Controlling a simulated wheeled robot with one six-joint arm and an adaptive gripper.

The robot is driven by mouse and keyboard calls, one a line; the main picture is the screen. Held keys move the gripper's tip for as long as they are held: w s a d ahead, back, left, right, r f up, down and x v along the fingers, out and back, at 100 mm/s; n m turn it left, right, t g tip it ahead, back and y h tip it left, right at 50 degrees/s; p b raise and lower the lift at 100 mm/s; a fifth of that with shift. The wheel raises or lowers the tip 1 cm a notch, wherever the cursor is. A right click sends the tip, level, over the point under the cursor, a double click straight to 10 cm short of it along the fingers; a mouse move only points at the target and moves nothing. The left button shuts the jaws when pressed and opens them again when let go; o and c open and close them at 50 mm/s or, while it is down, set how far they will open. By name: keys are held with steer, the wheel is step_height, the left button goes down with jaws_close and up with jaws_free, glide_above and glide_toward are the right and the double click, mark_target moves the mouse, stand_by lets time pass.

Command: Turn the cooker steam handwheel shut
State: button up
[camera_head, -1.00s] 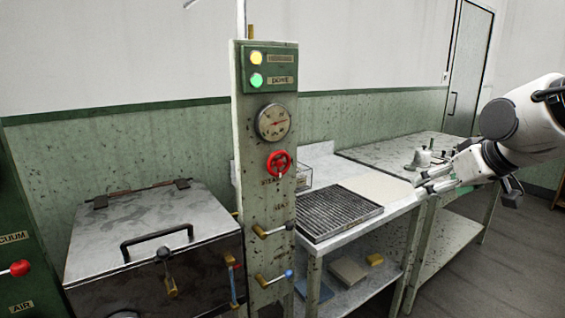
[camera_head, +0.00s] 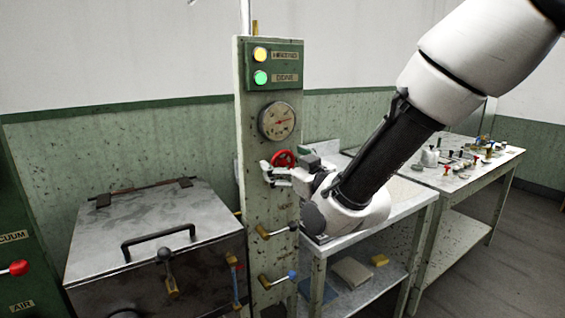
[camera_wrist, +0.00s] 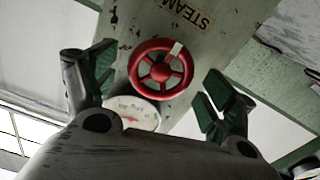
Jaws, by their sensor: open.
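The red steam handwheel (camera_head: 283,158) is on the front of the upright green-grey panel post (camera_head: 255,130), just below the round gauge (camera_head: 276,121). My gripper (camera_head: 268,170) is in front of the wheel and hides its lower part in the head view. In the wrist view the whole handwheel (camera_wrist: 160,70) shows, with spokes and a white mark on its rim, under the upside-down word STEAM. The open fingers of my gripper (camera_wrist: 158,84) stand on either side of the wheel, apart from it. No finger visibly touches it.
A yellow lamp (camera_head: 260,55) and a green lamp (camera_head: 261,77) are lit above the gauge. The steel cooker box (camera_head: 150,240) stands left, a bench (camera_head: 405,205) right.

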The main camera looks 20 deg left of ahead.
steer(key=shift+x, duration=0.9)
steer(key=c, duration=1)
steer(key=shift+m, duration=0.3)
steer(key=m, duration=0.4)
steer(key=shift+d, duration=0.1)
steer(key=m, duration=0.4)
steer(key=shift+w, duration=0.1)
steer(key=shift+m, duration=0.5)
